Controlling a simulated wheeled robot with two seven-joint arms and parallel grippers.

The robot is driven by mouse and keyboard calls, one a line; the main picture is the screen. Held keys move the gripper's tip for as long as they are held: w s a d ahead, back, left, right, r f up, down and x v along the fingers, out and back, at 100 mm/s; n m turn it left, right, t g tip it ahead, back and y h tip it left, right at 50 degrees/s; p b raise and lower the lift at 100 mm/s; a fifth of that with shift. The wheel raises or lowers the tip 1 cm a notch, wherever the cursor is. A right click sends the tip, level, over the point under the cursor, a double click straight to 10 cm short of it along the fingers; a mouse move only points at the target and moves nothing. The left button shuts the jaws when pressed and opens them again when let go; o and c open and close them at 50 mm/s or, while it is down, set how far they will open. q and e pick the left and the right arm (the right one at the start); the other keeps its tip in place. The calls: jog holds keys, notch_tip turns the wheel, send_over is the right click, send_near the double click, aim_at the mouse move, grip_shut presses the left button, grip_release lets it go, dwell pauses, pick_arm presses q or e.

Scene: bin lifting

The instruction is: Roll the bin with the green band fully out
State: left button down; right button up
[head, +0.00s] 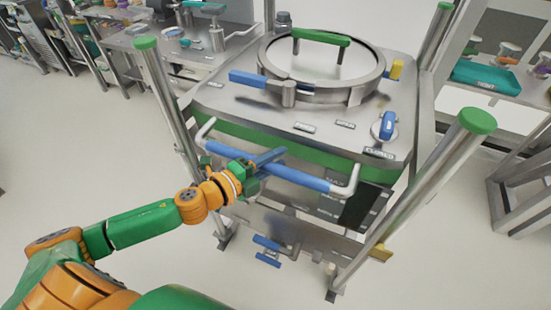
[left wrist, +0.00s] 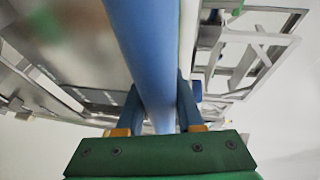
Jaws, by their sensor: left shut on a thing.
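The bin with the green band (head: 322,161) stands in a metal frame in the middle of the head view. A blue push handle (head: 308,180) with pale bent ends runs across its near side. My left gripper (head: 262,164) is shut on this handle, left of its middle. In the left wrist view the blue handle (left wrist: 143,45) passes between the two fingers of the left gripper (left wrist: 161,100). The bin's round lid (head: 325,62) with a green grip is on top. My right gripper does not show.
Frame posts with green caps stand close on the left (head: 145,44) and right (head: 477,121) of the bin. A metal bench (head: 150,42) is at the back left, and another bench with a teal tray (head: 487,75) is at the right. The floor at the left is clear.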

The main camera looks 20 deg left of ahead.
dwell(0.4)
pick_arm(q)
jog(key=shift+s+f, duration=0.3)
jog(key=shift+s+d+f, duration=0.1)
jog(key=shift+s, duration=0.5)
jog(key=c, duration=0.5)
grip_release()
jog(key=shift+s+a+r, duration=0.2)
jog(key=shift+s+r, duration=0.1)
jog(key=shift+c, duration=0.2)
jog(key=shift+w, duration=0.15)
